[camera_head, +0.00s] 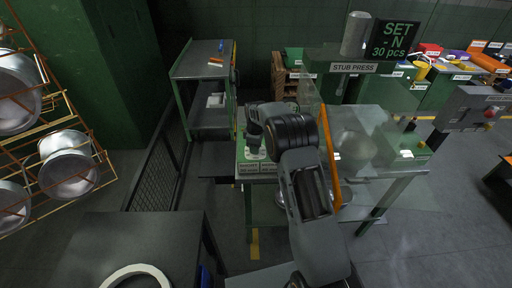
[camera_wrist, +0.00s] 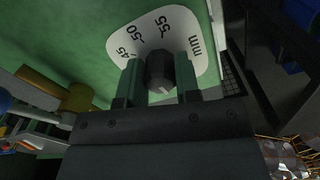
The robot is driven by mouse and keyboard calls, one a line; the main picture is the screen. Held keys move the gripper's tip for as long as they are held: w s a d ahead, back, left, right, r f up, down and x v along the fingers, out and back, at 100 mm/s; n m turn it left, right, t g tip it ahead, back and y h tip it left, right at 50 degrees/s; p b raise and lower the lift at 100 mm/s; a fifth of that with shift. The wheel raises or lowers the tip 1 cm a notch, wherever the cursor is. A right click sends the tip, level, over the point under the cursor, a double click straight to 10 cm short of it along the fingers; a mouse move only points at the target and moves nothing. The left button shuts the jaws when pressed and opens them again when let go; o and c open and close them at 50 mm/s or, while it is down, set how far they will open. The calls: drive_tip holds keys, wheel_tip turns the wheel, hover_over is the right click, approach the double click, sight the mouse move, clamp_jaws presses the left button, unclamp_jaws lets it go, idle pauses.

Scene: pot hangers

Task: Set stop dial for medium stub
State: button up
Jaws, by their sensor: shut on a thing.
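The stop dial's dark knob (camera_wrist: 160,68) stands on a white scale plate (camera_wrist: 185,28) marked 45, 50, 55 and mm, on a green panel. My gripper (camera_wrist: 158,84) is shut on the knob, one finger on each side. A small light mark shows on the knob's near end; which number it points to is not clear. In the head view my gripper (camera_head: 254,132) reaches down to the white scale plate (camera_head: 254,154) on the green press bench. My arm hides part of the bench. The medium stub is not identifiable in view.
The stub press sign (camera_head: 354,67) and a dark sign (camera_head: 394,39) reading "SET -N 30 pcs" stand behind. A clear guard with an orange edge (camera_head: 329,155) is close right of my arm. A shelf cart (camera_head: 207,90) stands left, beside a mesh fence (camera_head: 158,165).

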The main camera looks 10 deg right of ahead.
drive_tip(key=shift+c, duration=1.4)
drive_tip(key=m+b, duration=0.1)
drive_tip(key=m, duration=0.3)
drive_tip(key=shift+m+b, duration=0.3)
drive_tip(key=shift+b, duration=0.1)
drive_tip(key=m+b, duration=0.1)
drive_tip(key=m, duration=0.4)
drive_tip(key=shift+m, duration=0.3)
drive_tip(key=m, duration=0.5)
drive_tip(key=shift+a, duration=0.1)
drive_tip(key=shift+m+b, duration=0.4)
drive_tip(key=shift+m, duration=2)
